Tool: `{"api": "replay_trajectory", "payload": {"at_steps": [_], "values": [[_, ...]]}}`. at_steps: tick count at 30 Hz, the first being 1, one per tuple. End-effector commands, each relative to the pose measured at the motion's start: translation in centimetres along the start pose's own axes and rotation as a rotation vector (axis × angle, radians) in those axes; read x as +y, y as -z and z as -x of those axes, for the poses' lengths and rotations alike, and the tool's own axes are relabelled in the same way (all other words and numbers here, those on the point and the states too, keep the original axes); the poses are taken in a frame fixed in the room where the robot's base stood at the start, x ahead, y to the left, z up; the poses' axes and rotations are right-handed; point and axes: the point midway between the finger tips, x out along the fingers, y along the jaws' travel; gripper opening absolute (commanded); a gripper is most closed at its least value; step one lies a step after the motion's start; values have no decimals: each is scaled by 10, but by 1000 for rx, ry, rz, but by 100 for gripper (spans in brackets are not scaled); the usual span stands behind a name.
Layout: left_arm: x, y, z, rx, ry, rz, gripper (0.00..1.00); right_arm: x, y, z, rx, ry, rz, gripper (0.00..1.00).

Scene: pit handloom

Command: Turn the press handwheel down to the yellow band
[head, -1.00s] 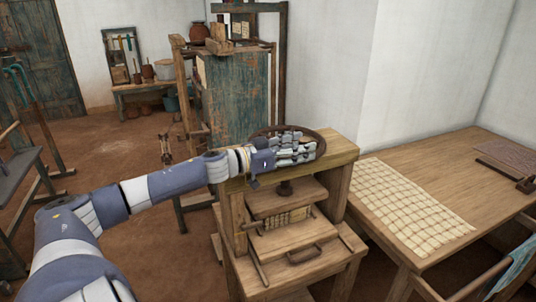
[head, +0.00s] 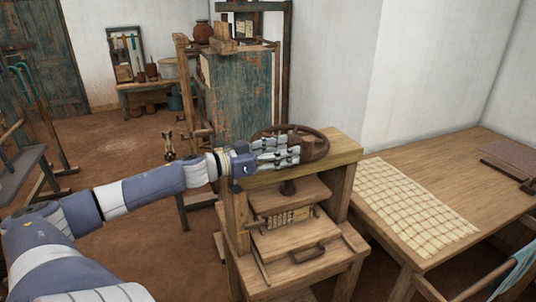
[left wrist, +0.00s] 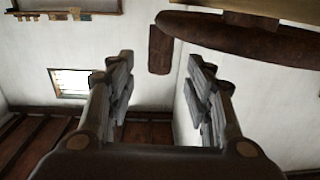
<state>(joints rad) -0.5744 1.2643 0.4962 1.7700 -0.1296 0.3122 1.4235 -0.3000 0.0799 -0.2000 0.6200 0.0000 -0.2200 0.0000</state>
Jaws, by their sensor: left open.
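The press handwheel (head: 325,134) is a dark brown ring lying flat on top of the wooden press (head: 348,153). A brown upright handle (head: 314,147) stands at its near right side. My left gripper (head: 297,148) is open over the near part of the wheel, with its fingertips just left of the handle. In the left wrist view, the handle (left wrist: 160,50) hangs below the wheel rim (left wrist: 245,36), between the open fingertips and apparently beyond them. Part of the wheel is hidden behind my gripper. I cannot make out a yellow band. My right gripper is not in view.
A wooden table (head: 395,245) with a checked cloth (head: 410,205) stands close on the right. A tall blue-green cabinet (head: 238,95) stands behind the press. A low bench (head: 150,85) is at the back wall.

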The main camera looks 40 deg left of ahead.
Motion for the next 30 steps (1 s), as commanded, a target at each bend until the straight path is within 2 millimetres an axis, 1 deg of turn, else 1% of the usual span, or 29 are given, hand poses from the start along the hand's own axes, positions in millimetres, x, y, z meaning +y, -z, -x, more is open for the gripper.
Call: {"api": "replay_trajectory", "payload": {"at_steps": [1,9,13,18,26,27,29,30], "values": [[0,-2,5,-3,0,3,48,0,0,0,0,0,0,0],[0,-2,28,-2,1,3,48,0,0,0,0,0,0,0],[0,-1,36,-1,0,1,48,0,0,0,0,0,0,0],[0,0,42,-1,0,-1,48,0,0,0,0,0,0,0],[0,0,43,-1,0,-1,48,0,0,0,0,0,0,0],[0,0,43,-1,0,-1,43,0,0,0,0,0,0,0],[0,0,43,-1,0,-1,30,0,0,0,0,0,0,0],[0,0,43,-1,0,-1,21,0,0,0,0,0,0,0]]}}
